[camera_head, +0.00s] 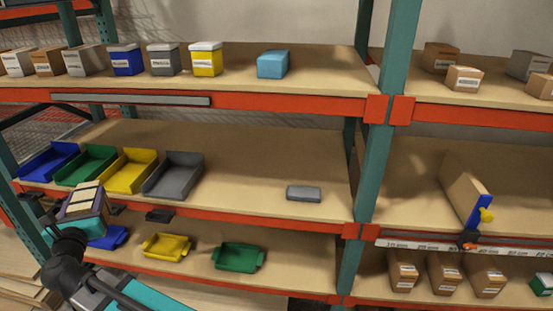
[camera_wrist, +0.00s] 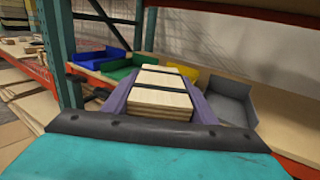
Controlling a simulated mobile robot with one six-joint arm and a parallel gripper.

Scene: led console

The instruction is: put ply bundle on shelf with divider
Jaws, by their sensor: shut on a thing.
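The ply bundle (camera_wrist: 162,91) is a stack of pale wooden sheets with dark straps. My gripper (camera_wrist: 160,97) is shut on it, with a purple finger on each side. In the head view the bundle (camera_head: 86,197) and my gripper (camera_head: 84,203) are at the lower left, in front of the middle shelf of the left bay. The shelf with divider (camera_head: 415,170) is the middle shelf of the right bay. Its upright wooden divider (camera_head: 464,186) has a blue front edge with a yellow knob. Bare board shows left of the divider.
Blue, green, yellow and grey bins (camera_head: 172,176) stand on the left middle shelf, with a small grey box (camera_head: 304,193) to their right. A teal post (camera_head: 381,140) separates the bays. Cartons (camera_head: 464,79) sit on the shelf above, and more boxes (camera_head: 444,270) below.

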